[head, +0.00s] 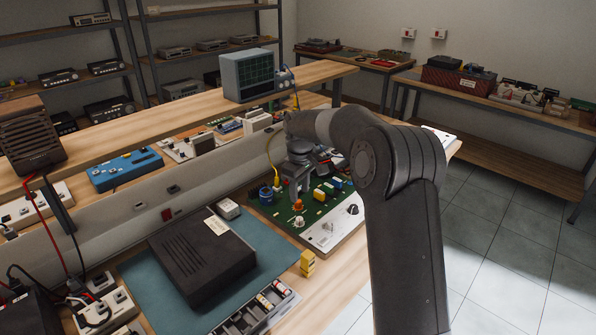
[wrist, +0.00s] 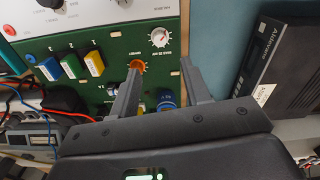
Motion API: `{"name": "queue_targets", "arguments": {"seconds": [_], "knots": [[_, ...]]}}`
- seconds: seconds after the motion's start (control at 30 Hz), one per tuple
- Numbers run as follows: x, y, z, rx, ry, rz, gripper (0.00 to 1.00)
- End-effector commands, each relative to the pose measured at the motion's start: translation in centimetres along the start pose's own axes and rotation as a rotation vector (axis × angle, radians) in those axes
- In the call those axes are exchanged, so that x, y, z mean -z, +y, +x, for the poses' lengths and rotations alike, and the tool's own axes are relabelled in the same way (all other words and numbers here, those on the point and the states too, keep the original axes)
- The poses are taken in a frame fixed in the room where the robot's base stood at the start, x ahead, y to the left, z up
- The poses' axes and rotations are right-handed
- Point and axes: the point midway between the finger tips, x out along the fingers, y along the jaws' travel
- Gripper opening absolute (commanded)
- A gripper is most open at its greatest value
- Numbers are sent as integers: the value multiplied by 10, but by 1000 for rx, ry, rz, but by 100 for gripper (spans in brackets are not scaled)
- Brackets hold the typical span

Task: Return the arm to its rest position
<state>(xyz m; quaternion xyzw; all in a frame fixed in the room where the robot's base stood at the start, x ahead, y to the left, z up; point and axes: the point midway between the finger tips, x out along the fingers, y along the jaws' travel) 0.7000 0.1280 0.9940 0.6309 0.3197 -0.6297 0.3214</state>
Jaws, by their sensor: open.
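My arm (head: 405,230) reaches forward over the workbench, bent at the elbow. My gripper (head: 296,188) points down over the green circuit board (head: 322,214) with its colored parts. In the wrist view my gripper (wrist: 160,75) shows two dark fingers spread apart with nothing held between them. An orange knob (wrist: 137,66) on the board shows close to the left fingertip. Whether the finger touches it, I cannot tell. A blue cylindrical part (wrist: 166,100) is seen between the fingers.
A black box (head: 200,255) lies on a teal mat (head: 150,275) left of the board. A yellow block (head: 307,262) stands near the bench front. A raised shelf (head: 180,117) with an oscilloscope (head: 247,75) runs behind. Tiled floor (head: 490,245) is open at the right.

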Motion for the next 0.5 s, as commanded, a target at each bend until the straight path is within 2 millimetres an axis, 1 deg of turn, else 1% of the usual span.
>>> {"name": "queue_targets", "arguments": {"seconds": [0.07, 0.17, 0.3, 0.37, 0.5], "knots": [[-6, -3, -11, -13, 4, 13, 43], [-20, -12, -31, -38, 11, 48, 43], [-48, -30, -66, -81, 30, 120, 43], [-62, -38, -80, -99, 39, 152, 43], [-94, -59, -108, -137, 65, 232, 43]]}}
